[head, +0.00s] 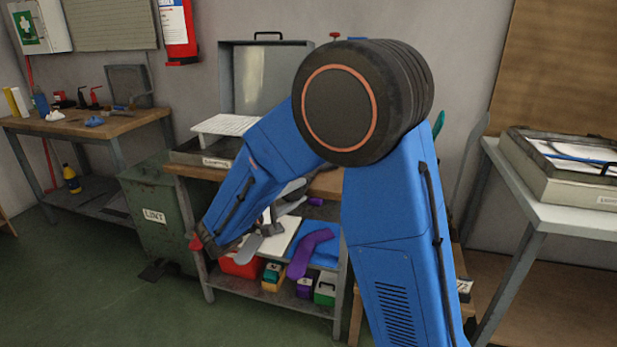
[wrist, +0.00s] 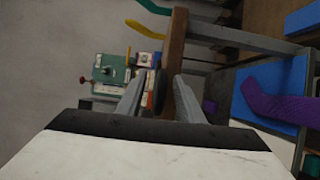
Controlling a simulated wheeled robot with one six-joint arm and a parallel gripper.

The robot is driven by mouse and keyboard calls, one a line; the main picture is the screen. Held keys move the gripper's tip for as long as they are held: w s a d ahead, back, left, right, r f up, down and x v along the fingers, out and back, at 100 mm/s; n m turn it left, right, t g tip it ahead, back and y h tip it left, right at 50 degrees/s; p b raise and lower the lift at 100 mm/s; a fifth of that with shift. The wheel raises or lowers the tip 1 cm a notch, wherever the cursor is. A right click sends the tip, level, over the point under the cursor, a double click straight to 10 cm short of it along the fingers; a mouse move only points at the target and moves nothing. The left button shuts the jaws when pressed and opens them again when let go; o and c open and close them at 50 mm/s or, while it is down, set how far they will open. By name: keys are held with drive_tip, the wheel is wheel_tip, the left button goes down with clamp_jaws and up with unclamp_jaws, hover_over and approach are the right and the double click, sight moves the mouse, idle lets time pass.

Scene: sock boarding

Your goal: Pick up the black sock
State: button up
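My gripper (wrist: 158,98) shows in the wrist view with its two grey fingers apart, pointing at the edge of a wooden bench top (wrist: 174,50). A small dark shape (wrist: 159,92) appears between the fingers at the bench edge. It may be the black sock, but it is too small and partly hidden to be sure. I see no contact between it and the fingers. In the head view my gripper (head: 292,190) is partly hidden behind my arm, near the front of the bench (head: 326,183). No clear black sock shows in the head view.
A purple sock (head: 312,250) lies on a blue surface on the shelf below; it also shows in the wrist view (wrist: 272,106). Small boxes (head: 325,288) stand on the lowest shelf. A green lint bin (head: 152,212) stands left of the bench. Another table (head: 570,217) is at right.

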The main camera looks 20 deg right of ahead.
drive_tip(key=shift+w+d, duration=0.1)
drive_tip(key=shift+c, duration=0.7)
clamp_jaws()
